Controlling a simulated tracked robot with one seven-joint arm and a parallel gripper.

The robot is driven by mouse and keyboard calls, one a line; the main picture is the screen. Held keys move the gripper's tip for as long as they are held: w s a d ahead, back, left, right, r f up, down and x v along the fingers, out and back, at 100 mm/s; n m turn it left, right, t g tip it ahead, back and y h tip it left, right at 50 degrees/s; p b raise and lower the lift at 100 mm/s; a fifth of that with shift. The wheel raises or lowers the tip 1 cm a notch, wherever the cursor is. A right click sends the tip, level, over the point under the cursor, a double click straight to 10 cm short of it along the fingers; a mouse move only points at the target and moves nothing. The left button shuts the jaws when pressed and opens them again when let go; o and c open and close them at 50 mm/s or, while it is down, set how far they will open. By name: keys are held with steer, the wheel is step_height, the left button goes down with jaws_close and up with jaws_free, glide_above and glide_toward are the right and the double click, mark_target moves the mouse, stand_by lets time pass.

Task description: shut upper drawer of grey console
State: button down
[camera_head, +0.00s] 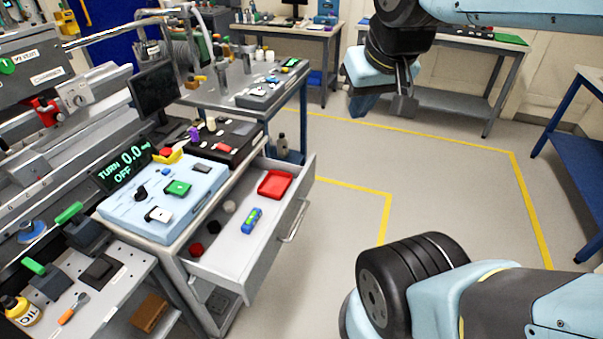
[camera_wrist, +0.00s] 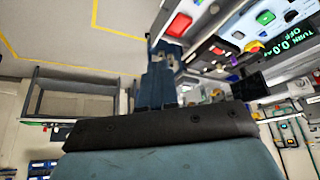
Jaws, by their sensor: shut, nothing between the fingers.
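The grey console (camera_head: 172,247) stands left of centre in the head view, with a light blue control panel on top. Its upper drawer (camera_head: 236,247) is pulled far out toward the right. A bar handle (camera_head: 297,222) is on the drawer's front. Inside lie a red box (camera_head: 275,185), a blue and green item (camera_head: 251,220) and several small round pieces. My gripper (camera_head: 384,106) is shut and empty, in the air up and to the right of the drawer, apart from it. In the wrist view, my fingers (camera_wrist: 163,58) point toward the drawer (camera_wrist: 205,17), partly seen at the top.
A workbench (camera_head: 236,97) stands behind the console. A screen (camera_head: 155,88) and a machine are at the left. A blue bench (camera_head: 578,150) stands at the right. The floor right of the drawer is open, with yellow lines (camera_head: 387,220).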

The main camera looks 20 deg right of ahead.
steer(key=shift+w+d, duration=0.15)
steer(key=shift+d, duration=0.1)
steer(key=w+d+f+m+g+y, duration=0.3)
steer(key=w+f+m+g+y, duration=0.6)
steer(key=w+f, duration=1.05)
steer(key=w+d+f+m+t+y, duration=0.25)
steer(key=f+m+t, duration=0.2)
steer(key=f, duration=0.35)
steer(key=w+d+f+m+t+y, duration=0.1)
steer(key=d+f+m+t+y, duration=0.3)
steer(key=f, duration=0.3)
steer(key=m+t+h, duration=0.1)
steer(key=m+t, duration=0.5)
steer(key=m, duration=0.2)
glide_toward(306, 183)
steer(key=x, duration=0.7)
steer(key=shift+s+a+r, duration=0.1)
steer(key=shift+s+r, duration=0.05)
steer(key=shift+s, duration=0.05)
steer(key=shift+w, duration=0.1)
